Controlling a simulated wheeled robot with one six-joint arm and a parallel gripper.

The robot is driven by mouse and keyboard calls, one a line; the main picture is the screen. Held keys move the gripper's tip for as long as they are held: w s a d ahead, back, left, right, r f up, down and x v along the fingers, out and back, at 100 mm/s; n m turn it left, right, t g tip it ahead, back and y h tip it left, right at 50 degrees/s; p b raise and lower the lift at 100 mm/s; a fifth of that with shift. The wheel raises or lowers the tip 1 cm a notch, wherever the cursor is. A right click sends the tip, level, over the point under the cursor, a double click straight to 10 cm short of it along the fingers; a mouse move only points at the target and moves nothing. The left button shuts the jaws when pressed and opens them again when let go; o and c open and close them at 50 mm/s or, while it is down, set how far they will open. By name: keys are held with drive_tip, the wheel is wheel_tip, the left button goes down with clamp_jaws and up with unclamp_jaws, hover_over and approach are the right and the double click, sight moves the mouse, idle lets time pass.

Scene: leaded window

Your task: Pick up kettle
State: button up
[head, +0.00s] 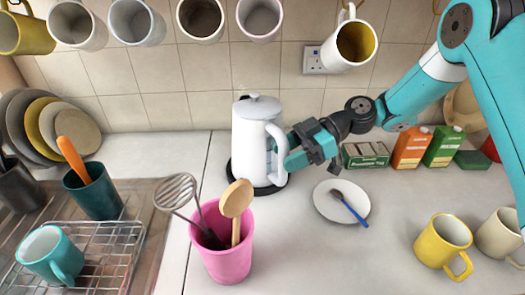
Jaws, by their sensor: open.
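A white kettle (255,135) with a lid stands upright on a round black base (238,180) on the counter, near the tiled wall. Its handle is on its right side. My gripper (291,150) comes in from the right and is at the handle. The jaws are open, with a teal finger close to the handle. I cannot tell whether the finger touches it or whether the handle lies between the jaws.
A pink pot (222,262) with a whisk and wooden spoon stands in front of the kettle. A white plate (328,210) with a brush lies to the right. Yellow mug (438,240) and cartons (410,147) stand further right. Several mugs hang above. A dish rack (100,260) is left.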

drive_tip(key=shift+s+a+f, duration=0.1)
drive_tip(key=shift+a+f, duration=0.2)
drive_tip(key=shift+a, duration=0.25)
clamp_jaws()
idle(1.0)
drive_tip(key=shift+r, duration=0.2)
